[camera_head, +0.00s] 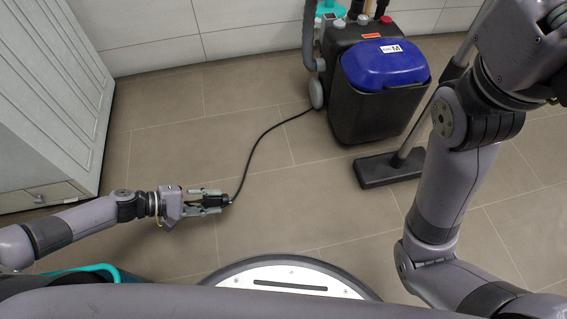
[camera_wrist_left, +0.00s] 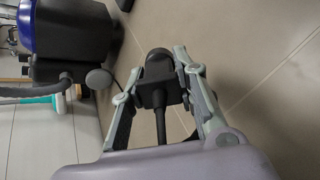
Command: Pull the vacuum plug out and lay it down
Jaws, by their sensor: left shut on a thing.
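The vacuum plug (camera_head: 222,201) is small and black, with a black cable (camera_head: 265,140) running from it up across the floor to the vacuum (camera_head: 368,95). My left gripper (camera_head: 210,203) is shut on the plug and holds it over the tiled floor, clear of the cabinet. In the left wrist view the plug (camera_wrist_left: 159,85) sits between the two fingers of my left gripper (camera_wrist_left: 157,80). The exact height above the floor is hard to tell. My right arm comes in at the right, but its gripper is out of frame.
A white cabinet (camera_head: 50,85) stands at the left. The vacuum has a blue lid, and its floor nozzle (camera_head: 385,169) rests on the tiles to its right. Bare tiled floor (camera_head: 170,140) lies between cabinet and vacuum. A white wall closes off the back.

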